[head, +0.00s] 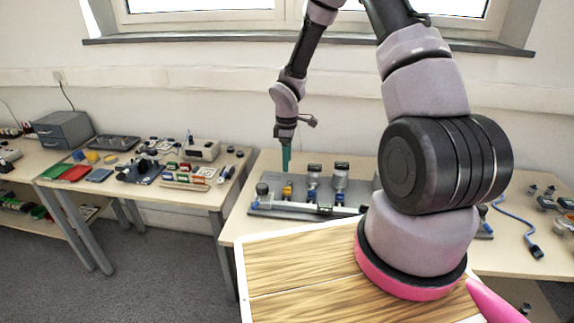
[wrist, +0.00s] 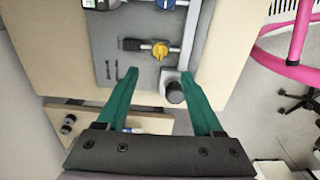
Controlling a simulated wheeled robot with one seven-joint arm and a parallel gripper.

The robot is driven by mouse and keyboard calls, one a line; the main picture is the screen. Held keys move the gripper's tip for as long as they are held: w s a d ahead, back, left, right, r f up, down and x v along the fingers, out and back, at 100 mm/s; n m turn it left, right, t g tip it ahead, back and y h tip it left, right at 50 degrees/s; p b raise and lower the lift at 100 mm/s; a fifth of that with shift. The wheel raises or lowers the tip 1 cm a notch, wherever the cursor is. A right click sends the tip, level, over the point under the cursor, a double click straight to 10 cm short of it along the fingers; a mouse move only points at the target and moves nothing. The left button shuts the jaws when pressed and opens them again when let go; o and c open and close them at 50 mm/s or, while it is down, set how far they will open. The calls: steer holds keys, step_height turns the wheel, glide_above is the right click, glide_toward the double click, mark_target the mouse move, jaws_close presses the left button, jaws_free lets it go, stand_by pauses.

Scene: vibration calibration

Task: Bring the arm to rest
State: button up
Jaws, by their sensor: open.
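My gripper (head: 286,158) hangs at the end of my arm, pointing down above the left part of the grey fixture plate (head: 325,210) on the middle table. In the wrist view its two green fingers (wrist: 164,88) are spread apart with nothing between the tips. Beyond the fingers, a yellow knob (wrist: 160,50) and a black round knob (wrist: 175,92) sit on the plate. The fingertips look apart from these parts; the exact height cannot be told. My arm bends up and over from the right side of the head view.
A blue cable (head: 515,218) lies at the right. A window sill (head: 200,36) runs behind the arm. The air left of my gripper is free.

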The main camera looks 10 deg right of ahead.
steer(key=s+d+r+m+t, duration=0.1)
steer(key=s+d+r+m, duration=0.15)
steer(key=r, duration=0.65)
steer(key=s+d+r+m+t, duration=0.1)
steer(key=r+m, duration=0.2)
steer(key=r, duration=0.6)
steer(key=s+d+r+m+t, duration=0.1)
steer(key=s+d+r+m, duration=0.15)
steer(key=r, duration=0.55)
steer(key=s+r+m+t+y, duration=0.2)
steer(key=s+r+m+t, duration=0.2)
steer(key=s+r+m, duration=0.5)
steer(key=s+r, duration=0.6)
steer(key=s, duration=0.3)
steer(key=shift+s+a+r+m, duration=0.2)
steer(key=shift+s+r+m, duration=0.05)
steer(key=shift+s+m, duration=0.15)
